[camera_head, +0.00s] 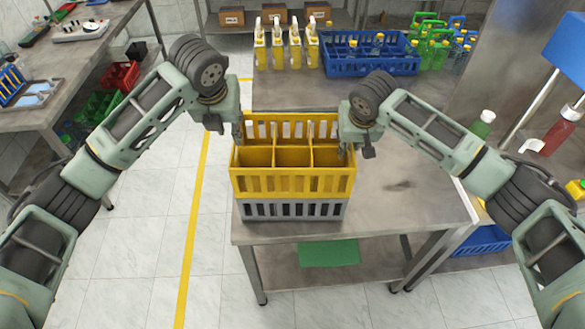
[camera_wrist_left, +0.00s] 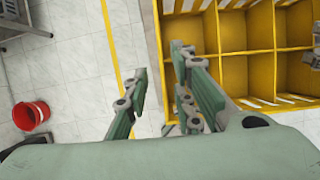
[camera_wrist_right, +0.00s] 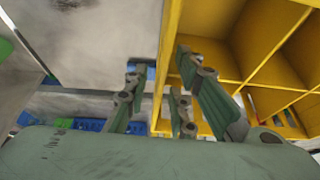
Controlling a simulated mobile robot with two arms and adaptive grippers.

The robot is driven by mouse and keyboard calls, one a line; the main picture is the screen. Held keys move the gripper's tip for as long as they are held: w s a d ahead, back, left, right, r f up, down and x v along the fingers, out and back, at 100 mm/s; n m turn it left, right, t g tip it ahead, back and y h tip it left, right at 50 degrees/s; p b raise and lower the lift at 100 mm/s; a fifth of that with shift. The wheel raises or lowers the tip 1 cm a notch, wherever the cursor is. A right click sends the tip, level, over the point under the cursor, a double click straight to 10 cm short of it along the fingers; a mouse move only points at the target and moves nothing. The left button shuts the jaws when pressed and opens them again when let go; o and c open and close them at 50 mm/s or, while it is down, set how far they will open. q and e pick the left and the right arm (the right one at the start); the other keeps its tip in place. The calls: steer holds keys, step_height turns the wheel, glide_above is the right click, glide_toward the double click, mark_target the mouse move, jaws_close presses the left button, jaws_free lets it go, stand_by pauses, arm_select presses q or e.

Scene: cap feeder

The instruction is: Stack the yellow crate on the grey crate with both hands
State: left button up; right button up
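The yellow crate (camera_head: 292,182), with several compartments that look empty, sits upright on the grey crate (camera_head: 290,210) on the steel table. Their edges look roughly lined up; the contact cannot be fully seen. My left gripper (camera_head: 238,138) is at the yellow crate's left end. In the left wrist view its fingers (camera_wrist_left: 160,85) are apart near the yellow rim (camera_wrist_left: 158,45). My right gripper (camera_head: 356,150) is at the right end. In the right wrist view its fingers (camera_wrist_right: 163,90) are apart, on either side of the yellow wall (camera_wrist_right: 172,40).
The table (camera_head: 400,205) is clear to the right of the crates. Behind stand yellow bottles (camera_head: 285,48), a blue crate (camera_head: 370,62) and green bottle carriers (camera_head: 430,45). A side bench (camera_head: 75,65) is at left. A red bucket (camera_wrist_left: 30,115) stands on the floor.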

steer(key=shift+r, duration=0.1)
arm_select(q)
steer(key=v, duration=0.4)
steer(key=shift+r, duration=0.1)
arm_select(e)
steer(key=v, duration=1.1)
steer(key=shift+s+r, duration=0.25)
steer(key=shift+r, duration=0.1)
steer(key=shift+f, duration=0.1)
